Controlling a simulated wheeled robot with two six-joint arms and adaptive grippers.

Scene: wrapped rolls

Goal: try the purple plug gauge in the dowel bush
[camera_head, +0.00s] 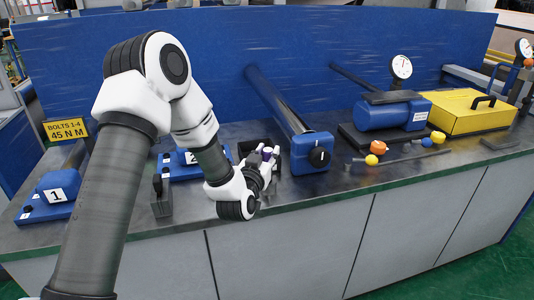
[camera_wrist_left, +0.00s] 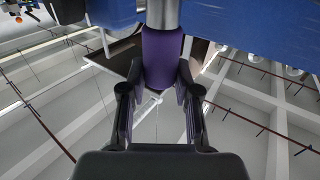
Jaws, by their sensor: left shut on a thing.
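My left gripper (camera_head: 268,166) is shut on the purple plug gauge (camera_head: 267,153) above the front part of the bench. In the left wrist view the purple handle (camera_wrist_left: 162,58) sits between the two fingers, and a grey metal part (camera_wrist_left: 163,12) runs on from it to the top edge. Blue surfaces lie on both sides of that metal part. I cannot make out the dowel bush, nor whether the gauge touches anything. A dark fixture (camera_head: 258,146) stands just behind the gripper, partly hidden by it. My right gripper is not in view.
Blue blocks marked 1 (camera_head: 57,194) and 2 (camera_head: 191,157) are on the left. A dial gauge (camera_head: 401,67) and yellow case (camera_head: 468,110) stand right. A blue panel (camera_head: 300,45) closes the back.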

